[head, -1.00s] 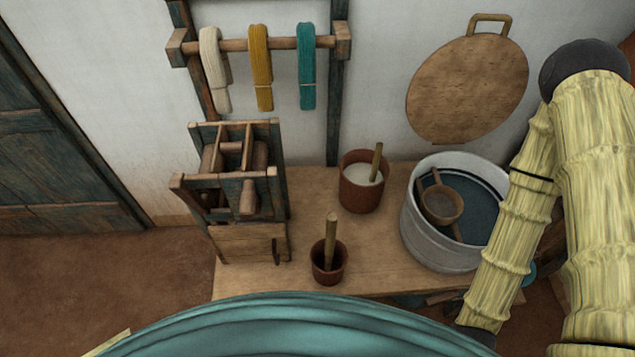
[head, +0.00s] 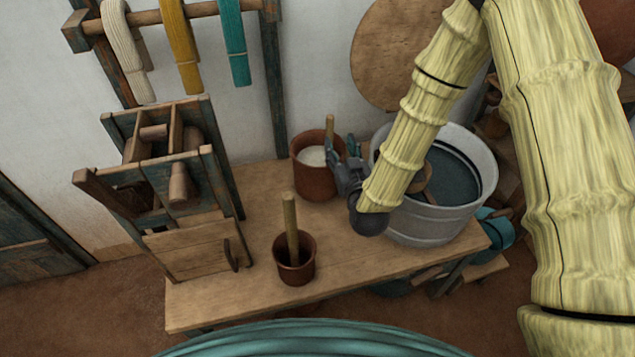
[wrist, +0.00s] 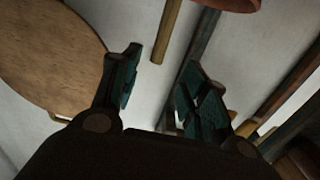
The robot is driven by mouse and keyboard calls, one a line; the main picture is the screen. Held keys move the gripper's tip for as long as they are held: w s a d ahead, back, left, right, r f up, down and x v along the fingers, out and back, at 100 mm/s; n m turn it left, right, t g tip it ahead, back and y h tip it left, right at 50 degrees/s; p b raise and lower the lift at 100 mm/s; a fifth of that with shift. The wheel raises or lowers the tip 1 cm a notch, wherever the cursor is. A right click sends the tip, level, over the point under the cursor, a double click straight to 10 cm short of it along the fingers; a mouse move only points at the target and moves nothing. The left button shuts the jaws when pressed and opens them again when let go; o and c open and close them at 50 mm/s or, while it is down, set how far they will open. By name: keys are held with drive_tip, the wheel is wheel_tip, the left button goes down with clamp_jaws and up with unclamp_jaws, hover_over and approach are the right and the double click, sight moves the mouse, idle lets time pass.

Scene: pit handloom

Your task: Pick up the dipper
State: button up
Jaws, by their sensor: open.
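The dipper (head: 426,184), a brown wooden bowl with a handle, sits in the grey metal tub (head: 440,226). My forearm hides most of it in the head view. My gripper (head: 345,158) is between the white-filled clay pot (head: 313,184) and the tub, above the table. In the wrist view my gripper (wrist: 163,85) is open, its two teal-padded fingers apart with nothing held. A wooden stick (wrist: 167,32) shows beyond and between the fingertips; I cannot tell which vessel it stands in.
A small clay pot (head: 294,268) with an upright stick stands at the front of the wooden table (head: 360,262). A wooden frame device (head: 190,243) stands at the left. A round wooden board (head: 385,60) and yarn hanks (head: 180,45) hang behind.

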sight(331, 121)
drive_tip(key=x, duration=0.5)
drive_tip(key=shift+a+r+p, duration=0.1)
drive_tip(key=shift+r+p, duration=0.25)
drive_tip(key=shift+r+p+x, duration=0.1)
drive_tip(key=shift+p+x, duration=0.2)
drive_tip(key=shift+x, duration=1.25)
drive_tip(key=shift+r+p+x, duration=0.15)
drive_tip(key=shift+p+x, duration=0.1)
drive_tip(key=shift+x, duration=1.25)
clamp_jaws()
